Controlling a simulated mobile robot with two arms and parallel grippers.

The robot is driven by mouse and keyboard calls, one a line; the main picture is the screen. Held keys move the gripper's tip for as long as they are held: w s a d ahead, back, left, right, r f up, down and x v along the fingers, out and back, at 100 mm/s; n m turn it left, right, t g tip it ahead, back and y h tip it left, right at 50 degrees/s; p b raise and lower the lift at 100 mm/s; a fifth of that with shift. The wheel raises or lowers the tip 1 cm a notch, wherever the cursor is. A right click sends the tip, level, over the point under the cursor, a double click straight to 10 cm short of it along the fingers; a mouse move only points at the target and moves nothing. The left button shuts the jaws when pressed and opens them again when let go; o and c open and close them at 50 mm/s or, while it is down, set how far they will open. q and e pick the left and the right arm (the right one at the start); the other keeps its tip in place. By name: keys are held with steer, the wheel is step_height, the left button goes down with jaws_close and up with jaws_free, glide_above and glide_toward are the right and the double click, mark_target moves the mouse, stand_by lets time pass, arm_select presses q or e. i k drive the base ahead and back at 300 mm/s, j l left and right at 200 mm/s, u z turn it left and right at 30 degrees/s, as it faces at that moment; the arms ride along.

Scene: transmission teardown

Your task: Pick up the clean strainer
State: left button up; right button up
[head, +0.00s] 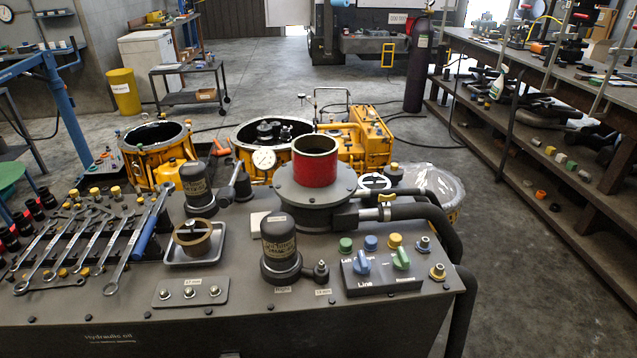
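No part is clearly marked as the clean strainer. A brown ring-shaped part (193,239) with a thin bar across its top sits in a small metal tray (177,262) on the dark bench, left of centre. It may be the strainer; I cannot tell whether it is clean. A red open-topped cylinder (315,167) stands upright in a round grey flanged housing (335,206) at the bench's back centre. Its inside is mostly hidden. Neither of my grippers is in view.
Wrenches (130,240) lie at the left of the bench. Two black filter canisters (280,250) flank the tray. A valve panel (380,277) and black hoses (430,225) are at the right. Yellow transmission housings (155,155) stand behind. A cluttered workbench (550,75) lines the right.

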mark_target(373, 180)
steer(key=i+l+u, duration=0.1)
steer(key=l+u, duration=0.4)
steer(key=l, duration=0.3)
steer(key=l+u, duration=0.45)
steer(key=l, duration=0.35)
steer(key=k, duration=0.05)
